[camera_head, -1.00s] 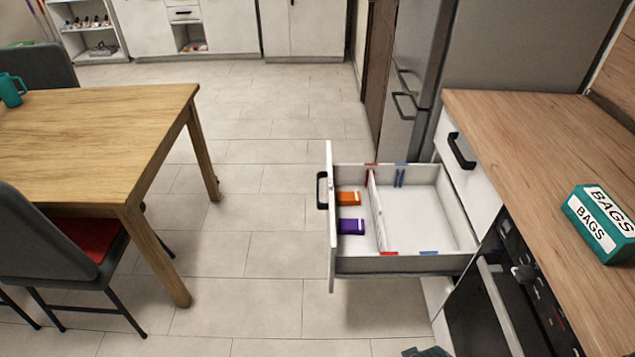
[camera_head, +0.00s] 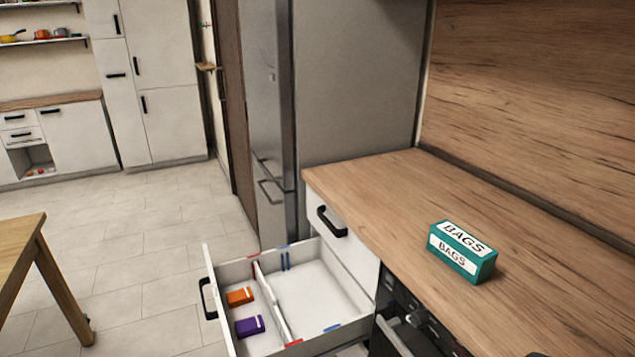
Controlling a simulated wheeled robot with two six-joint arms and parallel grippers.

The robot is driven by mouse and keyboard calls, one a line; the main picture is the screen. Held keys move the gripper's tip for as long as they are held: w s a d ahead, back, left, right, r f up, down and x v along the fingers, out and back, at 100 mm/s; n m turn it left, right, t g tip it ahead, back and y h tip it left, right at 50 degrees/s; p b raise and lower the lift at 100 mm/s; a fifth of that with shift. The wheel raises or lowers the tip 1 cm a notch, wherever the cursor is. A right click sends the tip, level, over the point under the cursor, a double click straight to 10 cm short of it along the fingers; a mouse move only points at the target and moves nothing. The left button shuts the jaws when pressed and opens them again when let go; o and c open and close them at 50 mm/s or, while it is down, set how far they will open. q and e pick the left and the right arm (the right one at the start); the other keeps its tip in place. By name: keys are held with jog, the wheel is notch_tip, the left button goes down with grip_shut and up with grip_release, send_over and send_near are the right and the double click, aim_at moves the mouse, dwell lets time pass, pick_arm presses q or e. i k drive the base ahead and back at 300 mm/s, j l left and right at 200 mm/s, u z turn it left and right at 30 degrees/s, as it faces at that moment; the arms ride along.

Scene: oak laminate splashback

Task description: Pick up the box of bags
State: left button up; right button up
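The box of bags (camera_head: 462,251) is a teal box with white labels reading "BAGS". It lies on the wooden countertop (camera_head: 400,190), right of the open drawer and apart from other things. Neither gripper can be made out in the head view. A small dark piece at the bottom edge, right of centre, is too cut off to identify.
An open white drawer (camera_head: 312,338) juts out below the counter, with an orange box (camera_head: 240,296) and a purple box (camera_head: 249,327) in its left compartment. A fridge (camera_head: 285,120) stands behind the counter. A wooden table (camera_head: 20,250) is at left.

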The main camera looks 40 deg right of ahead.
aim_at(471, 259)
jog(key=z, duration=0.5)
jog(key=k+z, duration=0.1)
jog(key=z, duration=0.4)
jog(key=l+z, duration=0.1)
jog(key=z, duration=2.45)
